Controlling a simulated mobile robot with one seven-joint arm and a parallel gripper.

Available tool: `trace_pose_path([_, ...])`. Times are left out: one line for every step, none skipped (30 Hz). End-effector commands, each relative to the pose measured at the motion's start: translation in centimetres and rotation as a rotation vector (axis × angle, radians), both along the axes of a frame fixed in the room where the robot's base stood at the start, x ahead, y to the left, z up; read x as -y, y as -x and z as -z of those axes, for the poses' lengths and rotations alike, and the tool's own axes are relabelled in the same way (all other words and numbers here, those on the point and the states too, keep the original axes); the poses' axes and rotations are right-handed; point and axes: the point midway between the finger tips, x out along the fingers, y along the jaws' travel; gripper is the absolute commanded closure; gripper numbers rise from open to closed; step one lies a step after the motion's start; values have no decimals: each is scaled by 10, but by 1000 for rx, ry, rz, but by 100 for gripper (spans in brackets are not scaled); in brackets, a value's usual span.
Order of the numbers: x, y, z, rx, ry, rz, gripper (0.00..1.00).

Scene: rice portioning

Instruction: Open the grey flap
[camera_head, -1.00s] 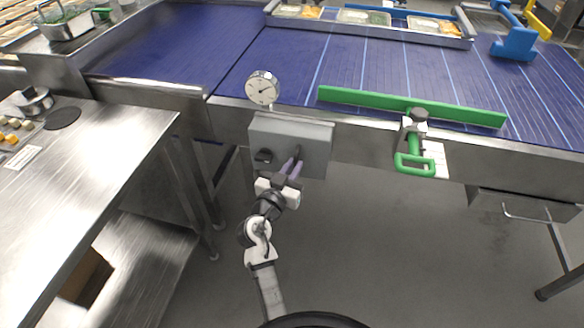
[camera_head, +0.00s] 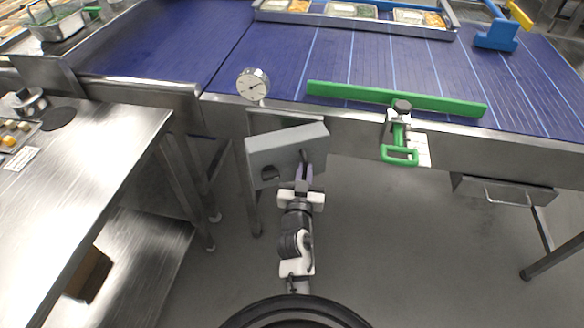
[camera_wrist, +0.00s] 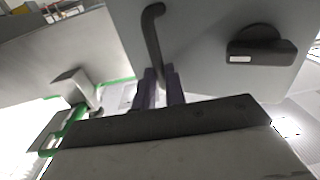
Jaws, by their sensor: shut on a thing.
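The grey flap (camera_head: 286,150) is on the front of the conveyor frame, below the round dial. In the head view it stands swung out from the frame at a slant, partly open, with a dark gap behind its upper edge. In the wrist view the flap (camera_wrist: 205,75) fills the upper right, with a dark bar handle (camera_wrist: 152,35) and a black latch knob (camera_wrist: 262,48). My gripper (camera_head: 303,172) is at the handle. Its purple fingers, also in the wrist view (camera_wrist: 161,85), are shut on the handle's lower end.
A round dial (camera_head: 253,84) stands above the flap. A green clamp with a loop handle (camera_head: 399,155) hangs at the right, below a green bar (camera_head: 395,97). A steel table (camera_head: 85,160) stands at the left. The floor in front is clear.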

Motion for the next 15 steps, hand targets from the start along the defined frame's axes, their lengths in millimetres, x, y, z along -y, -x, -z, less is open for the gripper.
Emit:
trace_pose_path([8,1,-2,0,1,9,100])
trace_pose_path([10,1,-2,1,0,9,100])
trace_pose_path([12,2,-2,0,2,10,100])
trace_pose_path([14,2,-2,0,1,10,100])
trace_pose_path([16,3,-2,0,1,10,100])
trace_pose_path([17,3,-2,1,1,10,100])
trace_pose_path([18,3,-2,1,2,9,100])
trace_pose_path([19,4,-2,1,2,9,100])
trace_pose_path([20,4,-2,2,1,8,100])
trace_pose_path([21,4,-2,2,1,8,100])
trace_pose_path([21,4,-2,2,1,8,100])
trace_pose_path([22,4,-2,2,1,8,100])
trace_pose_path([22,4,-2,2,1,8,100])
trace_pose_path([23,4,-2,2,1,8,100])
trace_pose_path([23,4,-2,2,1,8,100])
